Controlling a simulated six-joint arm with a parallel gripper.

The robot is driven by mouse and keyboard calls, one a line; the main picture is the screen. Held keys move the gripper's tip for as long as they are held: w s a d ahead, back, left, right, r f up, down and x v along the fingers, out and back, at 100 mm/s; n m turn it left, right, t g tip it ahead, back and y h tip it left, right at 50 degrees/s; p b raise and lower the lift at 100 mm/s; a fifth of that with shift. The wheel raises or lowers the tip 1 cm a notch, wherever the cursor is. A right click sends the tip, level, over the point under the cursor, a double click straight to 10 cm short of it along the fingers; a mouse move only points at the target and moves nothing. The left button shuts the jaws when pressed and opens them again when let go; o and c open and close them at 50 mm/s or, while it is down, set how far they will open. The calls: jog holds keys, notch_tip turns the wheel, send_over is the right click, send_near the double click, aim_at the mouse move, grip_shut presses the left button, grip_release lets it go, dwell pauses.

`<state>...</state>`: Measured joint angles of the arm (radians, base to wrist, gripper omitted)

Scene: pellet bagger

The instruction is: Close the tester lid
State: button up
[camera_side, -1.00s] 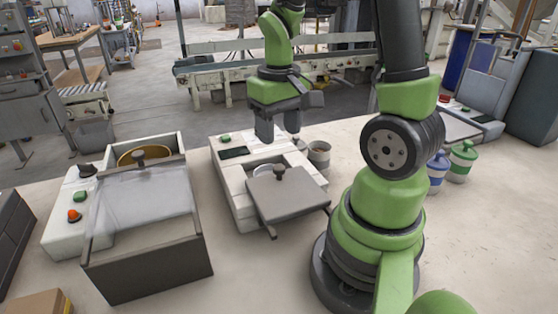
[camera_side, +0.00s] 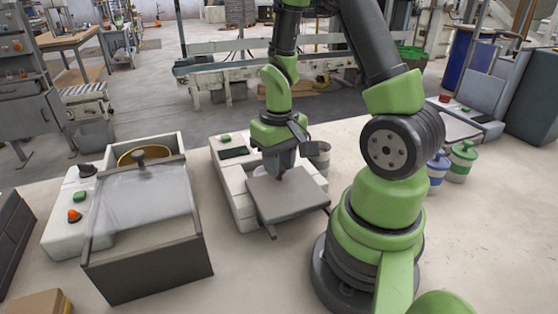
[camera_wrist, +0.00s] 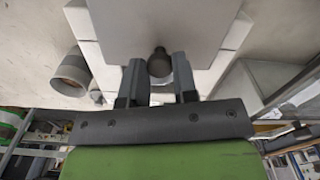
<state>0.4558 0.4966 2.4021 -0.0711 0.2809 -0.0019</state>
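The tester (camera_side: 232,185) is a white box in the middle of the table in the side view. Its flat grey lid (camera_side: 290,200) lies over the front part and overhangs the front edge; it also shows in the wrist view (camera_wrist: 150,22). My gripper (camera_side: 281,175) points down at the lid's rear edge and hides the knob in the side view. In the wrist view my gripper (camera_wrist: 159,70) has its fingers apart, with the dark knob (camera_wrist: 159,62) between their tips. A narrow gap seems to show beside the knob; firm contact is not visible. My gripper hides the tester's well.
A grey cup (camera_side: 320,155) stands close behind the tester's right side. A larger machine with a clear cover (camera_side: 145,200) stands to the left. Blue (camera_side: 437,168) and green-lidded (camera_side: 462,160) jars stand at right. The front middle table is clear.

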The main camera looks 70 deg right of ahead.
grip_shut()
jog(key=w+d, duration=0.6)
jog(key=w, duration=0.1)
jog(key=shift+d, duration=0.4)
jog(key=o, duration=0.6)
grip_release()
jog(key=shift+s, duration=0.1)
jog(key=shift+c, duration=0.2)
jog(key=shift+r, duration=0.1)
notch_tip(320, 180, up, 10)
